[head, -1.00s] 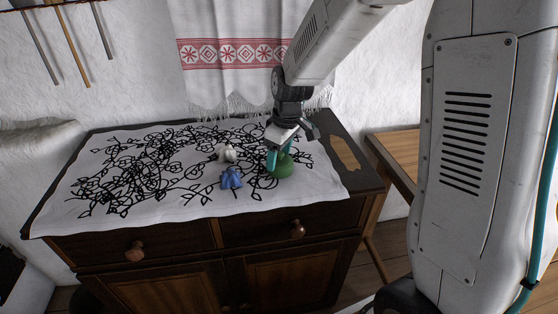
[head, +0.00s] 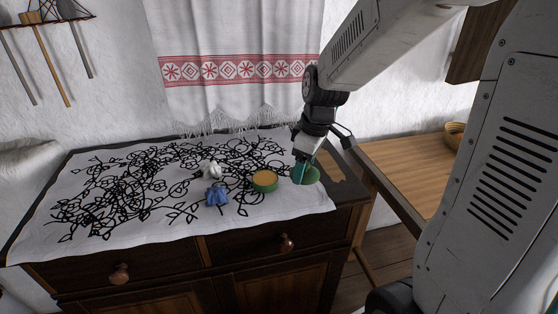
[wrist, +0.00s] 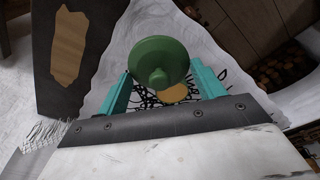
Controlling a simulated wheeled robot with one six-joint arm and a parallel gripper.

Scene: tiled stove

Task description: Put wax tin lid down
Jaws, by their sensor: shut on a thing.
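The green wax tin lid (head: 311,176) is between the teal fingers of my gripper (head: 301,172), near the right edge of the cloth. I cannot tell whether it touches the surface below. The open green wax tin (head: 265,187), with yellow-orange wax inside, stands on the cloth just left of the lid. In the wrist view the wax (wrist: 174,93) is partly hidden behind the lid.
A blue object (head: 217,195) and a white object (head: 210,170) lie on the cloth left of the tin. The patterned cloth (head: 165,222) covers most of the dark cabinet (head: 345,190). A wooden table (head: 405,170) stands to the right. A fringed towel hangs behind (head: 235,70).

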